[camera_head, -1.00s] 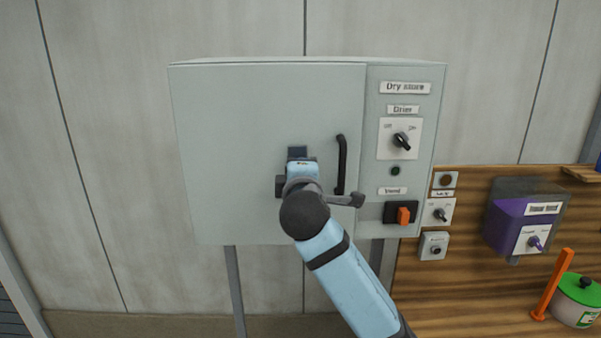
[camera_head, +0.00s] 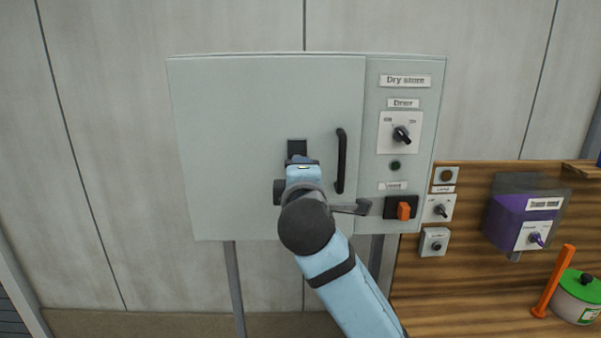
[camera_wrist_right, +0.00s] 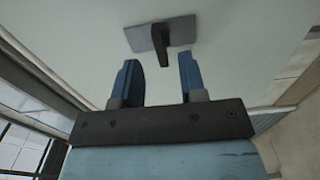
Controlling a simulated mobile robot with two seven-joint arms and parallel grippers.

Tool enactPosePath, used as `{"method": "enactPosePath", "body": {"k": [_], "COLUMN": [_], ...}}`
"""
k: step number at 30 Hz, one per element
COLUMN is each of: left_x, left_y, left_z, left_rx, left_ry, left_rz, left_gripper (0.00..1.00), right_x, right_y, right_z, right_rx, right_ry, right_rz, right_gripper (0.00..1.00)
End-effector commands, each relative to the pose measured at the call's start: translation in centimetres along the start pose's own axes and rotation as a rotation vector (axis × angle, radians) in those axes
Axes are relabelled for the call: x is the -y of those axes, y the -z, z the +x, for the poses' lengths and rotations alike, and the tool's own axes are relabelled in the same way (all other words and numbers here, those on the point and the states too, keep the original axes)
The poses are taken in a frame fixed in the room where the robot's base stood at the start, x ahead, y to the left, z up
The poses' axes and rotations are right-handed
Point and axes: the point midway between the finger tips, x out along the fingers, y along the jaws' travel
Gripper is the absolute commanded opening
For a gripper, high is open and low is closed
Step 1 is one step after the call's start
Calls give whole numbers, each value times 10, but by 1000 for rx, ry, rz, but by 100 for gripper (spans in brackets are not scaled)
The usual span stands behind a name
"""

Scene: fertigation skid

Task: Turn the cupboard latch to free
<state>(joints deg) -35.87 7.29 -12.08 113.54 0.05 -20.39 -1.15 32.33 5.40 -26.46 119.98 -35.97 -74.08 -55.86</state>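The cupboard latch, a dark plate with a short lever, is on the pale grey-green cupboard door (camera_head: 250,110). In the head view the top of its plate (camera_head: 297,147) shows just above my right gripper (camera_head: 301,161), which hides the rest. In the right wrist view the latch lever (camera_wrist_right: 158,50) stands on its grey plate (camera_wrist_right: 178,31), ahead of the two blue fingertips of my right gripper (camera_wrist_right: 159,66). The fingers are apart, with a gap between them and nothing gripped. The lever lines up with that gap. My left gripper is not in view.
A black vertical door handle (camera_head: 341,160) is close right of my right wrist. A panel with a black rotary switch (camera_head: 402,135) and an orange rocker (camera_head: 404,210) is further right. A purple box (camera_head: 512,222) and a green-lidded pot (camera_head: 579,287) are at the far right.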

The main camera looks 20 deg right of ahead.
Motion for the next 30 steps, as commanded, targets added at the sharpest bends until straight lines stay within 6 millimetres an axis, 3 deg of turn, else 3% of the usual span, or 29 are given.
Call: {"method": "enactPosePath", "body": {"k": [6,12,18,30], "left_x": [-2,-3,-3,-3], "left_y": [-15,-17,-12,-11], "left_z": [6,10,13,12], "left_rx": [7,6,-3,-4], "left_ry": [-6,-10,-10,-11], "left_rz": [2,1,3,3], "left_gripper": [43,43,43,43], "right_x": [3,2,0,1], "right_y": [0,0,0,0], "right_z": [-51,-80,-90,-90], "right_rx": [-3,-2,0,-1], "right_ry": [0,1,1,3], "right_rz": [3,2,0,1], "right_gripper": [38,38,38,38]}}
